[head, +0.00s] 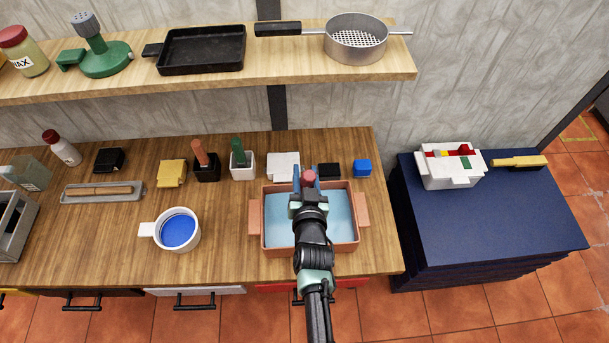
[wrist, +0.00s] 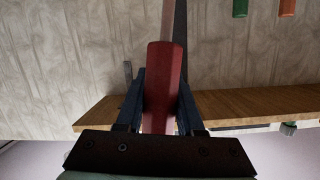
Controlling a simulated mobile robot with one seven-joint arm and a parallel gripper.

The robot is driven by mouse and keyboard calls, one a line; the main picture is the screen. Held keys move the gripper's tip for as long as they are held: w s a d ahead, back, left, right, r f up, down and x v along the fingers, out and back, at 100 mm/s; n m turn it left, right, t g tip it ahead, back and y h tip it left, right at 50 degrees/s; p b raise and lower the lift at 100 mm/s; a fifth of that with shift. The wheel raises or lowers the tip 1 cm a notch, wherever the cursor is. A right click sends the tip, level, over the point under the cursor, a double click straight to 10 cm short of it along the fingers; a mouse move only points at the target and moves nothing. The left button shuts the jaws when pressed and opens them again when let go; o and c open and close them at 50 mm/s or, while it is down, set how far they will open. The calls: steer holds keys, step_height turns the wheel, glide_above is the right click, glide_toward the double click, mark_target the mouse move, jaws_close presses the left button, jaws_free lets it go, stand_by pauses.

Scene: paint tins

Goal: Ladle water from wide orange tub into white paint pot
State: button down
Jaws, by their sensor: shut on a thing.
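The wide orange tub (head: 262,230) stands near the right end of the wooden counter with light blue water (head: 280,222) in it. The white paint pot (head: 160,238), with a side handle and deep blue contents, stands to its left. My gripper (head: 308,183) is over the tub's far part and covers some of it. In the wrist view my gripper (wrist: 160,105) is shut on a red handle (wrist: 163,85) with a thin brownish shaft beyond it. This looks like the ladle. Its bowl is hidden, so I cannot tell whether it holds water.
Behind the tub stand a white block (head: 283,166), a black block (head: 329,171) and a blue block (head: 362,168). Two dark-and-light holders with brown and green handles stand left of them. A shelf (head: 215,78) with pans runs above. Counter between pot and tub is clear.

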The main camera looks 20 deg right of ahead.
steer(key=b, duration=0.3)
steer(key=shift+s+d+f, duration=0.15)
steer(key=shift+f, duration=0.1)
steer(key=shift+s+d+t+b, duration=0.1)
steer(key=shift+s+t+b, duration=0.35)
steer(key=shift+b, duration=2.2)
steer(key=shift+s+d+f+m+t+b, duration=0.4)
steer(key=shift+s+b, duration=0.2)
steer(key=shift+b, duration=2.35)
steer(key=shift+s+d+f+m+t+b, duration=0.35)
steer(key=shift+s+m+b, duration=0.2)
steer(key=shift+b, duration=2.35)
steer(key=shift+f+b, duration=4.3)
steer(key=shift+f, duration=0.05)
steer(key=shift+r, duration=0.15)
steer(key=shift+w+a, duration=0.1)
steer(key=shift+a, duration=0.05)
steer(key=shift+w+a+n+g, duration=0.4)
steer(key=shift+w+n+g, duration=0.05)
steer(key=shift+w+g, duration=0.2)
